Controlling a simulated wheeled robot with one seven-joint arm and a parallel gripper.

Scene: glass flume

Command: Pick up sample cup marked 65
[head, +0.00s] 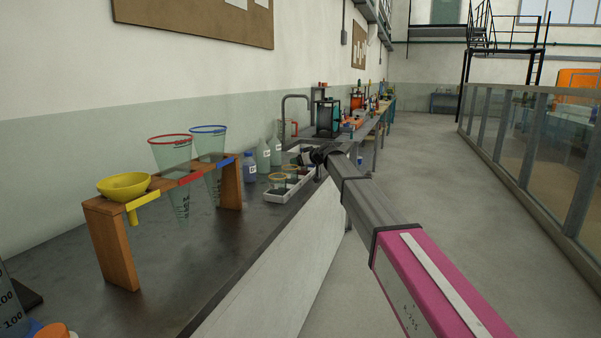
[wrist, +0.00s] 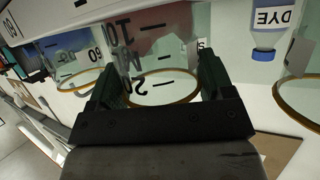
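In the head view, clear sample cups (head: 278,181) with yellow-orange rims stand in a white tray (head: 277,196) on the bench. My gripper (head: 318,154) is at the tray's right side; its fingers are too small to read there. In the wrist view, a clear cup with an orange rim (wrist: 163,103) lies between the two apart fingers of my gripper (wrist: 160,80). I see no clear closing on it, and contact is hard to judge. Its number is mostly hidden behind the right finger. Another rimmed cup (wrist: 78,90) is to the left, and one more (wrist: 300,108) is at the right edge.
Bottles (head: 263,155) stand behind the tray; one labelled DYE (wrist: 270,25) shows in the wrist view. A wooden rack (head: 112,245) holds a yellow funnel (head: 124,185) and clear cones (head: 172,155). Bare bench lies in front. The aisle floor is clear, beside a glass flume (head: 535,150).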

